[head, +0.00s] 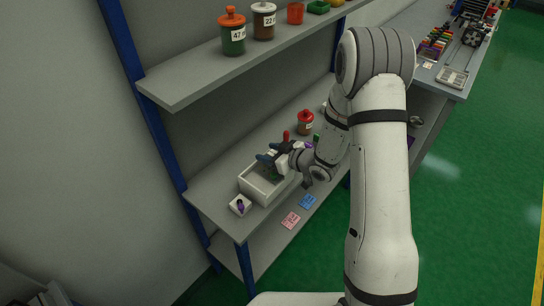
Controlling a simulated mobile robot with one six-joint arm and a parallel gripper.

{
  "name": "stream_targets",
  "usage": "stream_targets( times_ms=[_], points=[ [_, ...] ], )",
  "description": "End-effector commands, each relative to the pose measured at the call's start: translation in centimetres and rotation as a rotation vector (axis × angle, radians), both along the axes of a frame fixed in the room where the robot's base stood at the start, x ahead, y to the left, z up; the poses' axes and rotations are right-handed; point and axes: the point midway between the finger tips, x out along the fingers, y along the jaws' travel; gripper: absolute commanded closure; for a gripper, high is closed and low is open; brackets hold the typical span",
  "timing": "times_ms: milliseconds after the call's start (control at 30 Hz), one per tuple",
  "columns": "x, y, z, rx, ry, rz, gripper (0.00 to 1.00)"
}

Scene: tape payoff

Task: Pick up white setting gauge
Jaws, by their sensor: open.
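My gripper (267,157) has dark fingers and is open. It is over the far side of a white open tray (263,201) on the lower shelf, at the middle of the head view. A small white patch beside the fingers could be part of my wrist or the white setting gauge; I cannot tell which. Something dark green shows inside the tray, partly hidden by my gripper. I cannot make out the white setting gauge for certain.
A small white block with a purple piece (240,205) lies at the tray's near left. A red-lidded jar (305,122) stands behind my gripper. An upper shelf (190,79) with jars overhangs the back.

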Motion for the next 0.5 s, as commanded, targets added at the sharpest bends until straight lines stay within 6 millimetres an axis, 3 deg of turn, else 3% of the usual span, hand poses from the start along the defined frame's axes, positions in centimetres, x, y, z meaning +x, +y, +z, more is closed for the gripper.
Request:
stream_targets(
  times_ms=[300,500],
  points=[
    [0.35,0.50,-0.27,0.000,0.000,0.001,0.50],
    [0.34,0.52,-0.26,0.000,0.000,0.001,0.66]
  ],
)
